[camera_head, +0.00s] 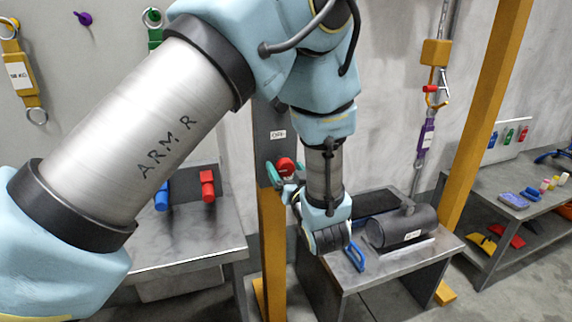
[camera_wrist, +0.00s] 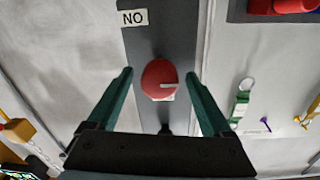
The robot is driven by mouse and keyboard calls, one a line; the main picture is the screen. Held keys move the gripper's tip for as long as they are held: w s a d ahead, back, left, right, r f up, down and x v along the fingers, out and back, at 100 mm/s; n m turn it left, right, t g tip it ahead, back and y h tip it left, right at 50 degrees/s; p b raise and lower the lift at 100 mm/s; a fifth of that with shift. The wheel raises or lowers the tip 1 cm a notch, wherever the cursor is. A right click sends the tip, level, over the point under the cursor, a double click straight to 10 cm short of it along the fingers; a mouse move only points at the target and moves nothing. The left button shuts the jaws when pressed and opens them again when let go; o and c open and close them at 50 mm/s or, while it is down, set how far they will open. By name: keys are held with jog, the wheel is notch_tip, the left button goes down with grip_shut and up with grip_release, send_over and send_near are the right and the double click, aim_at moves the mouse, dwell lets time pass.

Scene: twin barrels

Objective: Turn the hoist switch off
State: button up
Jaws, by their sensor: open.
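The hoist switch is a round red knob (camera_head: 287,166) on a dark grey panel (camera_head: 265,120) fixed to a post. A white label reading OFF (camera_head: 278,134) sits above the knob in the head view. In the wrist view the red knob (camera_wrist: 158,76) lies between my green fingers, with a pale mark pointing right. A label (camera_wrist: 133,18) reads ON upside down near the top. My gripper (camera_wrist: 160,74) is open, one finger on each side of the knob with gaps visible. Contact cannot be told. In the head view my wrist partly hides my gripper (camera_head: 281,179).
A bench (camera_head: 385,264) at the right holds a dark cylinder (camera_head: 400,229) and a blue handle (camera_head: 356,256). Another bench (camera_head: 190,240) at the left has blue and red items above it. A yellow post (camera_head: 488,105) and hanging chain hoist (camera_head: 434,55) stand right.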

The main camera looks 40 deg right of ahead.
jog(key=shift+w+d, duration=0.1)
jog(key=shift+w, duration=0.1)
grip_shut()
dwell(0.6)
